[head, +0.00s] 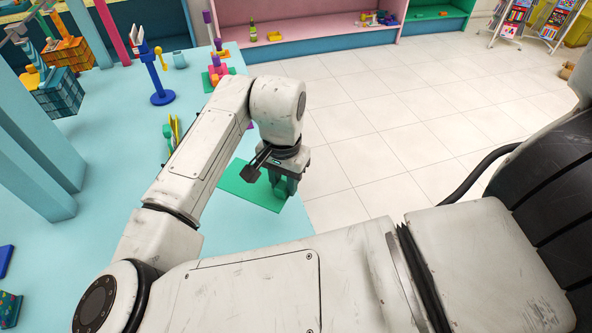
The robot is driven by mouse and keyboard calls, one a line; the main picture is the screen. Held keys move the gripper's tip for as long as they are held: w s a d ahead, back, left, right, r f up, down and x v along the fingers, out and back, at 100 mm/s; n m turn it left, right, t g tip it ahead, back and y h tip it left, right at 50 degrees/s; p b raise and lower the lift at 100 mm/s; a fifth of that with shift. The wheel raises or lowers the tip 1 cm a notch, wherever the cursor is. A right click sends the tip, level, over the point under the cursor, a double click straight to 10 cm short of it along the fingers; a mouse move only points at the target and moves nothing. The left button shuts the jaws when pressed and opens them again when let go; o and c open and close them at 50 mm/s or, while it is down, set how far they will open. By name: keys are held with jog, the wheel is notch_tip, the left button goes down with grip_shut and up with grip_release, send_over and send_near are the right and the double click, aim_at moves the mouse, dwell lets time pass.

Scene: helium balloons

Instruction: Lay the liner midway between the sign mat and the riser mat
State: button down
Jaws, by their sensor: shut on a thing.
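A flat green sheet, which looks like the liner (243,188), is at the right edge of the light blue table. My gripper (285,190) points down at its right side and is shut on it. My wrist hides part of the sheet, and I cannot tell whether it touches the tabletop. I cannot make out the sign mat or the riser mat for sure. A blue stand with a round base (162,98) carries a small sign farther back. A red and purple stacked piece (214,75) stands near the table's far right edge.
Yellow and green upright pieces (173,130) stand behind my forearm. A yellow piece (161,60) and a teal cup (180,61) are near the blue stand. Light blue posts (40,160) rise at the left. The tabletop (110,205) left of my arm is mostly clear.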

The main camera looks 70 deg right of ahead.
jog(key=shift+a+m, duration=0.3)
jog(key=shift+a, duration=0.05)
jog(key=b, duration=0.8)
send_near(285, 222)
jog(key=shift+f, duration=2.6)
jog(key=shift+f, duration=0.7)
jog(key=c, duration=0.7)
grip_release()
jog(key=shift+c, duration=0.2)
jog(key=shift+r, duration=0.1)
notch_tip(285, 222, up, 11)
jog(key=shift+a+f, duration=0.1)
jog(key=shift+f, duration=0.05)
